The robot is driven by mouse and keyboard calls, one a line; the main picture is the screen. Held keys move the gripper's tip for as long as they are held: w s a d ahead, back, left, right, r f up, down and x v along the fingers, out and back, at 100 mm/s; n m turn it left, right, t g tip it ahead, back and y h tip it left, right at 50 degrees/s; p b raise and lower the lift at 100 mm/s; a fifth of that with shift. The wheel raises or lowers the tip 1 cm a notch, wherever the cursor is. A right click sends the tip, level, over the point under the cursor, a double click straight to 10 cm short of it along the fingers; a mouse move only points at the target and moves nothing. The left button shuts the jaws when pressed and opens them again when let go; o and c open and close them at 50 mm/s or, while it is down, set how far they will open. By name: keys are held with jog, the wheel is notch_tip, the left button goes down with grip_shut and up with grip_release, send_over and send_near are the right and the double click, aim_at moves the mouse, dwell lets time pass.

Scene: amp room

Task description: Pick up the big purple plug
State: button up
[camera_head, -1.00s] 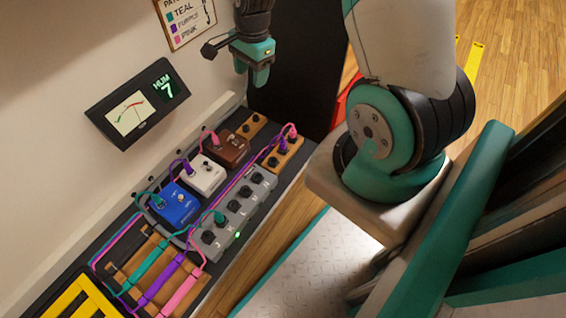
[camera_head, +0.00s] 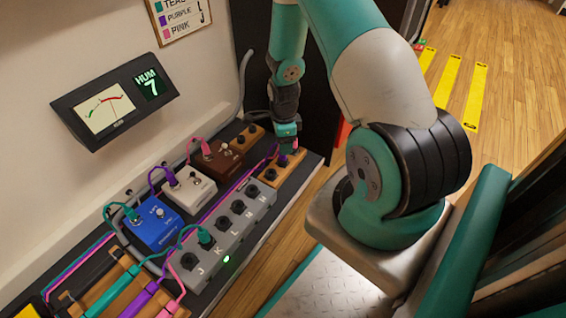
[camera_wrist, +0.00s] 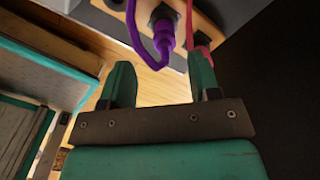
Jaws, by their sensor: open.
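A thick purple plug (camera_head: 145,295) lies on a wooden rack (camera_head: 68,300) at the bottom left of the head view, between a teal one (camera_head: 113,292) and a pink one (camera_head: 172,306). Another purple plug (camera_wrist: 163,35) stands in a socket of a wooden block (camera_head: 268,184) at the far end of the board, with a purple cable looping from it. My gripper (camera_head: 288,143) is down at this block. In the wrist view my open gripper (camera_wrist: 161,82) has nothing between its fingers. The socketed purple plug is just beyond the fingertips, and a pink plug (camera_wrist: 203,47) is beside it.
A grey switch box (camera_head: 232,222) with several sockets lies along the board. Blue (camera_head: 153,233), white (camera_head: 190,190) and brown (camera_head: 218,161) pedals stand behind it with cables plugged in. A meter (camera_head: 115,100) reading HUM 7 is on the wall.

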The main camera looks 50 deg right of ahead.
jog(key=f+b, duration=0.1)
jog(key=f, duration=0.1)
jog(key=f+b, duration=0.3)
jog(key=f, duration=0.1)
jog(key=shift+w+d+f+b, duration=0.1)
jog(key=shift+w+f+b, duration=0.2)
jog(key=shift+f+b, duration=0.1)
jog(key=shift+r, duration=0.15)
jog(key=c, duration=1)
